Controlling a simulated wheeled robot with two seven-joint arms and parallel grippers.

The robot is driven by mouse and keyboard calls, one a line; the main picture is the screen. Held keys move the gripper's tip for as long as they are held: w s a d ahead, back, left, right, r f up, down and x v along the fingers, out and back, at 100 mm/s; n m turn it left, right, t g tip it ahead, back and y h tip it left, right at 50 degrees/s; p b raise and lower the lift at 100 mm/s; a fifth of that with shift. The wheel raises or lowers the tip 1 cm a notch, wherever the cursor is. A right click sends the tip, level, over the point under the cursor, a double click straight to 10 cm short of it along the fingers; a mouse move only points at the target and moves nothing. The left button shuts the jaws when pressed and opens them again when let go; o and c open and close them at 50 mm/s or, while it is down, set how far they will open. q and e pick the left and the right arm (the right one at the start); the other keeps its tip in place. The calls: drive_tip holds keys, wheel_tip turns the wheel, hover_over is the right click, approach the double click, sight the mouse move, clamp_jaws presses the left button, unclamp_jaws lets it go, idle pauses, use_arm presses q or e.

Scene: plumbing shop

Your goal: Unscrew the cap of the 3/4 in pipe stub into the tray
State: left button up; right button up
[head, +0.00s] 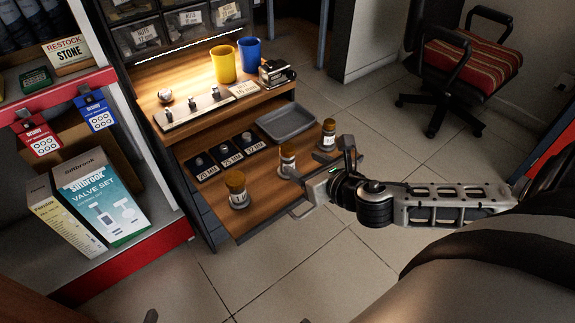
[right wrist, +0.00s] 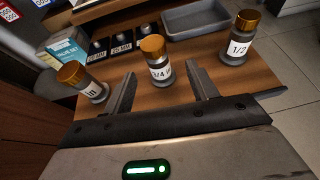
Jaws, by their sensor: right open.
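The 3/4 stub (head: 288,164) is the middle one of three upright grey pipe stubs on the wooden bench. Its brass-coloured cap (right wrist: 152,44) is on its top, and its label reads 3/4 in the right wrist view. My right gripper (head: 318,164) is open and empty. In the right wrist view its two fingers (right wrist: 165,82) point toward the 3/4 stub, which shows between the fingertips; contact is not visible. The grey tray (head: 262,127) lies behind the stubs and looks empty. Small dark tips at the head view's bottom edge may be my left gripper; its state is unclear.
A capped stub (head: 238,193) stands left of the middle one, and the 1/2 stub (head: 328,138) stands right, near the tray. Labelled black size blocks (head: 230,152) sit behind. A raised shelf holds a yellow cup (head: 223,66) and blue cup (head: 249,53).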

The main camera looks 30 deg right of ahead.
sight(293, 159)
drive_tip(key=x, duration=0.4)
drive_tip(key=shift+w+a+f+b, duration=0.1)
drive_tip(key=shift+w+f+b, duration=0.05)
drive_tip(key=shift+w+b, duration=0.25)
drive_tip(key=b+x, duration=0.1)
drive_tip(key=x, duration=0.2)
drive_tip(key=shift+w+a+f, duration=0.1)
drive_tip(key=shift+w+a, duration=0.05)
drive_tip(key=shift+w, duration=0.1)
drive_tip(key=shift+w+f, duration=0.1)
drive_tip(key=shift+w, duration=0.25)
use_arm(q)
drive_tip(key=shift+g, duration=0.3)
drive_tip(key=f, duration=0.2)
drive_tip(key=d+f, duration=0.1)
drive_tip(key=shift+w+d+f, duration=0.15)
drive_tip(key=shift+w+f, duration=0.05)
drive_tip(key=shift+f, duration=0.2)
use_arm(e)
clamp_jaws()
use_arm(q)
drive_tip(key=shift+w+r, duration=0.1)
drive_tip(key=shift+r, duration=0.05)
